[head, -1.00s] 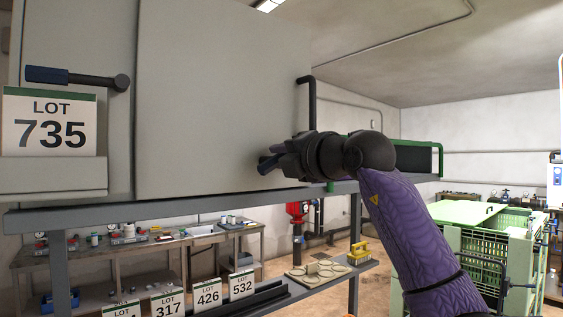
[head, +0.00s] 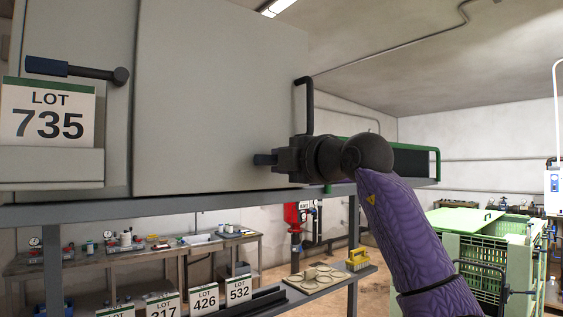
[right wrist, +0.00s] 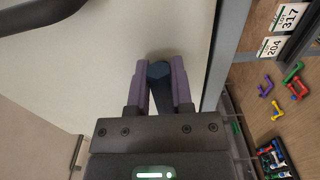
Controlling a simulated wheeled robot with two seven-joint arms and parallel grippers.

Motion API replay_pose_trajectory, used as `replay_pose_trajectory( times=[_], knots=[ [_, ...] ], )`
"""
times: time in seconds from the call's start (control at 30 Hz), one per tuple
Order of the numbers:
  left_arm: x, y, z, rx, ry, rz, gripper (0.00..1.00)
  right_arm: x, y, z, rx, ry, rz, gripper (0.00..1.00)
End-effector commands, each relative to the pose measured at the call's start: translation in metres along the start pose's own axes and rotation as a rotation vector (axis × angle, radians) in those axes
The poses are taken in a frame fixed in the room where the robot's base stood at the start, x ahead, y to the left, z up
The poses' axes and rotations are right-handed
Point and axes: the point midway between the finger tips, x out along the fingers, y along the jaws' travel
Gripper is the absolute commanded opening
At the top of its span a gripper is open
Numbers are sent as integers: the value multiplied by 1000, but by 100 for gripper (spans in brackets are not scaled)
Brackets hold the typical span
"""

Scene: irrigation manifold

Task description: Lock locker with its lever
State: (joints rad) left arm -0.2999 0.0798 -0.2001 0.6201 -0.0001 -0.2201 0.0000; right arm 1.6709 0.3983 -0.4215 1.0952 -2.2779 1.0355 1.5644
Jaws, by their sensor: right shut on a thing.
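The locker (head: 205,90) is a large grey box with a flat door, filling the upper left of the head view. A lever with a dark blue grip (right wrist: 158,75) lies close to the door face at its lower right. My right gripper (head: 266,160) is shut on this grip; the right wrist view shows the purple fingers (right wrist: 160,88) on either side of it. The gripper hides the lever's pivot. A black bar handle (head: 309,105) stands on the door's right edge, above the gripper. My left gripper is out of view.
Left of the door is another blue-gripped lever (head: 75,69), lying near level, above a LOT 735 card (head: 48,115). A grey rail (head: 150,207) runs below the locker. Lower down are a workbench (head: 120,262), lot cards and a green crate (head: 490,245).

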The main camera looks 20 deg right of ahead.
Motion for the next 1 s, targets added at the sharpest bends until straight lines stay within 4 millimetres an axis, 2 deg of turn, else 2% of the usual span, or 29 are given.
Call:
replay_pose_trajectory(
  times=[0.3, 0.33, 0.5, 0.8, 0.87, 1.0],
  knots=[
    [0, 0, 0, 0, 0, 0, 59, 0, 0, 0, 4, 0, -1, 0],
    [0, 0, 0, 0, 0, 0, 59, 0, 0, 0, 4, 0, -1, 29],
    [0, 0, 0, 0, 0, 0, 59, 0, 0, 0, 3, 0, -1, 63],
    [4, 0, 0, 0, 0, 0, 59, -4, -2, 1, 2, -1, 0, 63],
    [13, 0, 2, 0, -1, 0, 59, -13, -4, 1, 0, -1, 3, 63],
    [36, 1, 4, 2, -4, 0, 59, -49, -7, 1, -2, -2, 4, 63]
  ],
)
